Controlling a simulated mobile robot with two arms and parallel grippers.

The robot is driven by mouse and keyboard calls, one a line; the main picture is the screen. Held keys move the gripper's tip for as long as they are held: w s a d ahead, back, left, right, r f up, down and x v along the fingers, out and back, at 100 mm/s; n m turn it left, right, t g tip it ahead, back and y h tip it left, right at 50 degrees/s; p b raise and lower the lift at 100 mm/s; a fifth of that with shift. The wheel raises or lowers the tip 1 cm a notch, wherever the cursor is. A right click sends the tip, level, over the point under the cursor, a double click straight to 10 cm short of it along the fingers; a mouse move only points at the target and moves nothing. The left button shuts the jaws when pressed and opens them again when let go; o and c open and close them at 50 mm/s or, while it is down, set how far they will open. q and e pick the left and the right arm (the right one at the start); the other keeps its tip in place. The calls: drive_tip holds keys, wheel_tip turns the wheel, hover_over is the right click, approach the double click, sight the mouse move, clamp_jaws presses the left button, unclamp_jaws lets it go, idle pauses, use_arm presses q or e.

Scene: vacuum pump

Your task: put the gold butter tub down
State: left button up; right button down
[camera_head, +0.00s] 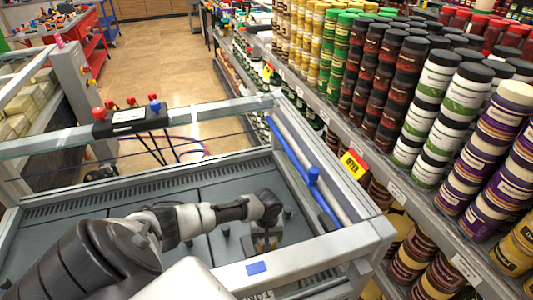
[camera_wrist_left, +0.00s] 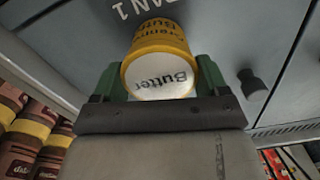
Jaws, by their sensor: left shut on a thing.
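The gold butter tub (camera_wrist_left: 160,58) is between the green fingers of my left gripper (camera_wrist_left: 159,80) in the left wrist view. Its white lid, marked "Butter", faces the camera, and the fingers press on its two sides. In the head view my left arm reaches in from the lower left, and the left gripper (camera_head: 266,241) points down inside the grey framed cabinet, over its dark grey floor. The tub is too small and covered there to make out clearly. I cannot tell whether the tub touches the surface beneath it. My right gripper is not in view.
The grey cabinet floor (camera_head: 120,205) has dark knobs (camera_head: 226,231). A metal frame edge (camera_head: 300,258) runs close in front of the gripper, and a blue bar (camera_head: 303,176) lies to its right. Shelves of stacked jars (camera_head: 435,110) stand beyond on the right.

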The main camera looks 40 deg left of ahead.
use_arm(q)
drive_tip(key=o, duration=1.1)
wheel_tip(320, 180, up, 12)
drive_tip(key=shift+r, duration=0.1)
